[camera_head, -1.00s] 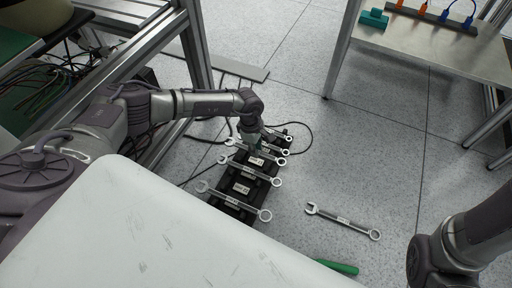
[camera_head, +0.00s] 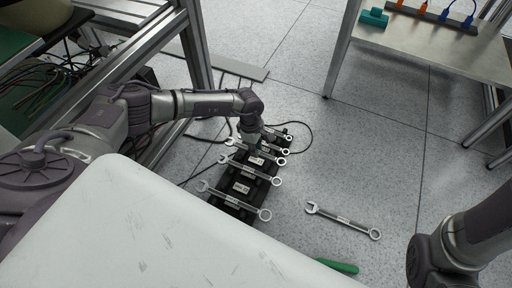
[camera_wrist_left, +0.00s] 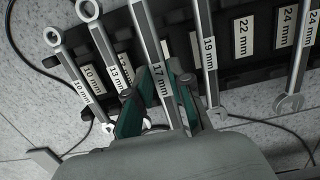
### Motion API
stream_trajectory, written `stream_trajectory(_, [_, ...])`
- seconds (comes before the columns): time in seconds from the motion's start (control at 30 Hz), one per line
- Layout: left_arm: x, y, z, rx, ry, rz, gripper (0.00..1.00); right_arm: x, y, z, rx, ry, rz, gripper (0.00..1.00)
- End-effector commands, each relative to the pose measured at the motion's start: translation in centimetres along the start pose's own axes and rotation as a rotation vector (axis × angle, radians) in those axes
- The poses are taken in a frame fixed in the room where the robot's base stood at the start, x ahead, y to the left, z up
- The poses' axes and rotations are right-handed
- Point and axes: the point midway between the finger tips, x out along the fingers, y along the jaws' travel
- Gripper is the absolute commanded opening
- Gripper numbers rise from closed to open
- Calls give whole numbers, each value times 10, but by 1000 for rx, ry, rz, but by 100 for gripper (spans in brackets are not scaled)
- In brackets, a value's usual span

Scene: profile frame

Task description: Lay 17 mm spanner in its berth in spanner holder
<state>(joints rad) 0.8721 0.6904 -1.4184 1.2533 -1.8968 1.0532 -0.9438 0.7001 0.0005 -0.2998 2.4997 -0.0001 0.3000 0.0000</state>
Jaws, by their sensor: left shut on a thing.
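The black spanner holder (camera_head: 233,201) lies on the floor, with spanners lying across it. The 17 mm spanner (camera_wrist_left: 143,28) shows in the left wrist view between the green fingers of my left gripper (camera_wrist_left: 160,100), which is shut on its shank. My left gripper (camera_head: 254,146) is over the far part of the holder in the head view. The spanner lies over the row between the 13 mm spanner (camera_wrist_left: 104,45) and the 19 mm spanner (camera_wrist_left: 206,70). The fingers hide its lower end, and I cannot tell whether it touches the holder. My right gripper is out of view.
The 10 mm spanner (camera_wrist_left: 65,62) and 24 mm spanner (camera_wrist_left: 300,65) lie in the holder; the berth labelled 22 mm (camera_wrist_left: 243,37) is empty. A loose spanner (camera_head: 343,219) and a green object (camera_head: 338,267) lie on the floor. A bench (camera_head: 430,48) stands at back right.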

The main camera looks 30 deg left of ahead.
Motion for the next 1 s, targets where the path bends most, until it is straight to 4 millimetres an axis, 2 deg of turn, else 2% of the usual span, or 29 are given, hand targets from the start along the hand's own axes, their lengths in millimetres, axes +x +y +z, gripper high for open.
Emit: stream_trajectory(1.0, [26, 0, -3, 0, -1, 1, 0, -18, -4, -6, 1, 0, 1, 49])
